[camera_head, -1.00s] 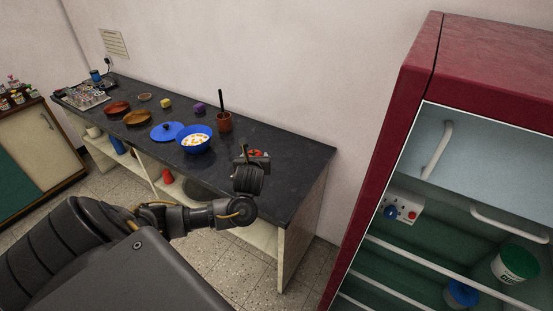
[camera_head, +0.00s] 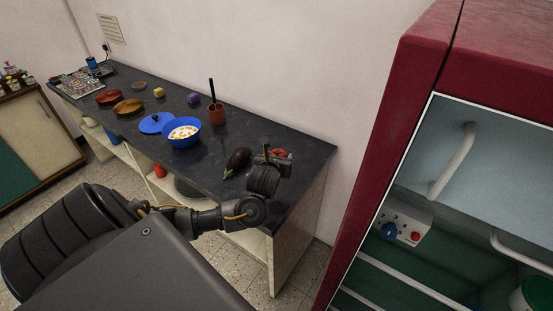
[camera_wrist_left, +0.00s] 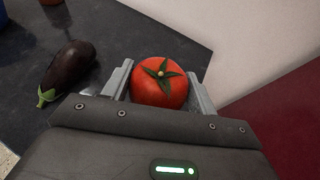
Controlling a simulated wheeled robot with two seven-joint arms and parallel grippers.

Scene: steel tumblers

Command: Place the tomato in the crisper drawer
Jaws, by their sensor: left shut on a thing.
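The tomato (camera_wrist_left: 158,92) is red with a green leafy top and sits between the two fingers of my left gripper (camera_wrist_left: 160,84) in the left wrist view. The left gripper (camera_head: 272,157) is shut on it. In the head view, only part of the tomato (camera_head: 279,153) shows past the gripper, over the right end of the dark counter. I cannot tell how high it is above the counter. The open fridge (camera_head: 405,50) is dark red and stands at the right. I cannot make out the crisper drawer. My right gripper is not in view.
An eggplant (camera_head: 237,161) lies on the counter (camera_head: 215,171) just left of the gripper. A white rail (camera_head: 457,160) and shelf edges show in the fridge. Tiled floor is free before it.

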